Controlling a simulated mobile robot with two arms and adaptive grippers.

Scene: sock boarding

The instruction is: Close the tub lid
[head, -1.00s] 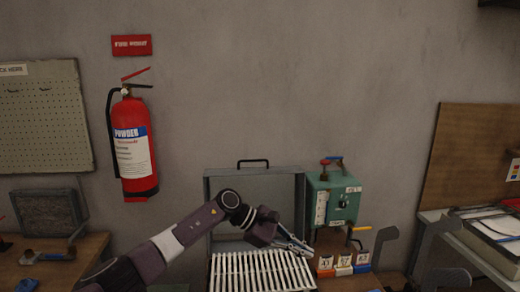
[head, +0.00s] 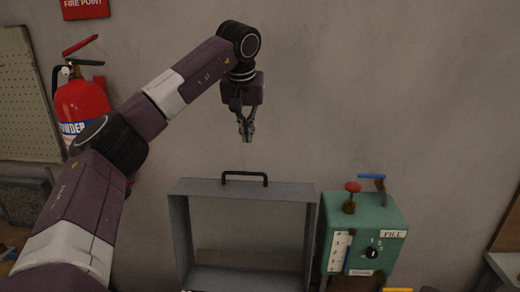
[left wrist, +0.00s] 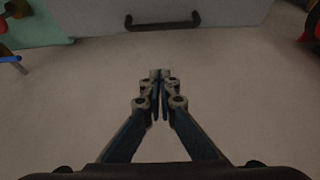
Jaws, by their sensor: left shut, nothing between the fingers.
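The tub lid (head: 182,235) stands raised and upright in the head view, a grey shallow box shape with its hollow side facing me. Its black handle (head: 244,174) is on the top edge. In the left wrist view the lid's grey panel (left wrist: 225,14) and the handle (left wrist: 163,24) show at the top. My left gripper (head: 246,137) is above the handle, pointing down, shut and empty, apart from the lid. The gripper also shows in the left wrist view (left wrist: 160,76). The tub below the lid is out of view. My right gripper is not in view.
A green control box (head: 372,224) with a red knob and a blue lever stands just right of the lid. A red fire extinguisher (head: 82,103) hangs on the wall at left, partly behind my left arm. The wall area right of the gripper is clear.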

